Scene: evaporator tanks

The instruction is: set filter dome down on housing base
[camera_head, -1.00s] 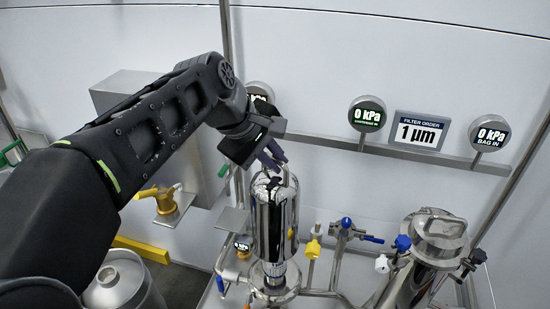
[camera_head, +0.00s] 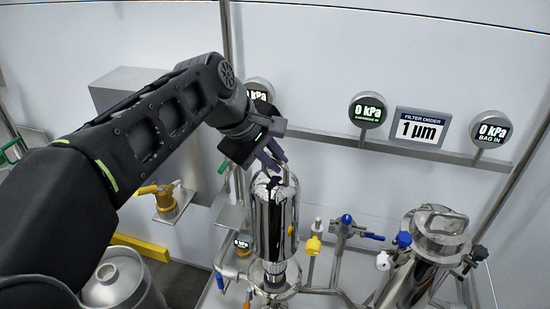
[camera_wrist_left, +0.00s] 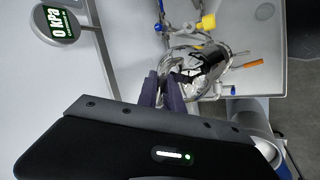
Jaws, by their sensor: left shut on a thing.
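The filter dome (camera_head: 272,220) is a tall shiny steel cylinder with a handle loop on top, in the middle of the head view. My left gripper (camera_head: 272,160) is shut on its top handle. The dome hangs upright over the housing base (camera_head: 275,281), a round steel flange. A filter cartridge shows between the dome's lower rim and the base. In the left wrist view, the gripper's purple fingers (camera_wrist_left: 163,91) meet at the handle, and the dome's shiny top (camera_wrist_left: 203,66) lies beyond them. My right gripper is not in view.
A yellow-handled valve (camera_head: 313,245) and a blue-handled valve (camera_head: 347,228) stand right of the dome. A second steel housing (camera_head: 415,265) leans farther right. Gauges and a "1 µm" filter order sign (camera_head: 419,129) sit on the wall rail behind. A steel drum (camera_head: 122,280) is at lower left.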

